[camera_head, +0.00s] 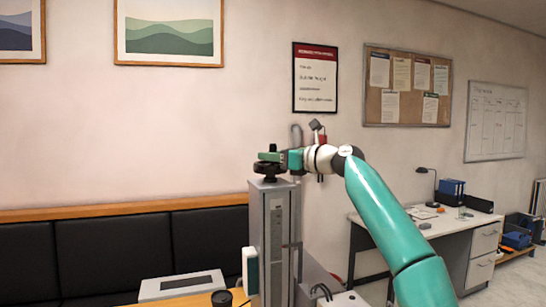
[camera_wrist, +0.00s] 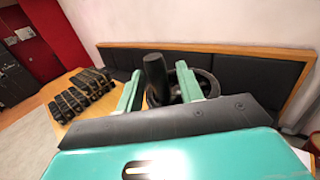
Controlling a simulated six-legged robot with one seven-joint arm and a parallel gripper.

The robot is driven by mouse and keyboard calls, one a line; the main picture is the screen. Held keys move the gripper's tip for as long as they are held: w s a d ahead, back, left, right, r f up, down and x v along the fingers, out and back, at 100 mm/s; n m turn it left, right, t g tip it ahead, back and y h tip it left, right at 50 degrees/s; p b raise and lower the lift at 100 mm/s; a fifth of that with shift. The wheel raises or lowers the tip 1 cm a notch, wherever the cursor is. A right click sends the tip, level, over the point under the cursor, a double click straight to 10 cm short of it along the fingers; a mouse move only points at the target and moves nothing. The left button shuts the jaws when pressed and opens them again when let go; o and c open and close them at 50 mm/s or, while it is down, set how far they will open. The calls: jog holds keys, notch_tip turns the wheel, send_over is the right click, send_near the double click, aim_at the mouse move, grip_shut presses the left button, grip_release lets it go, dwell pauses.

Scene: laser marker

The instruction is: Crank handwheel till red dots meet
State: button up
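The black handwheel (camera_head: 268,172) sits on top of a grey upright column (camera_head: 270,235). In the wrist view the wheel's dark rim (camera_wrist: 208,82) shows behind my right finger. Its black crank handle (camera_wrist: 155,76) stands up between my two green fingers. My gripper (camera_head: 270,157) is level with the top of the wheel in the head view. In the wrist view my gripper (camera_wrist: 158,86) is open, with a gap visible on each side of the handle. No red dots can be made out in either view.
A wooden table (camera_head: 188,301) below holds a pale flat box (camera_head: 180,285) and a dark round cup (camera_head: 222,298). A black padded bench (camera_head: 110,250) runs along the wall. A desk (camera_head: 400,232) stands at right. Several dark blocks (camera_wrist: 80,95) lie at left in the wrist view.

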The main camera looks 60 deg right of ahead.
grip_shut()
jog(key=shift+a+r+h, duration=0.1)
jog(key=shift+h, duration=0.3)
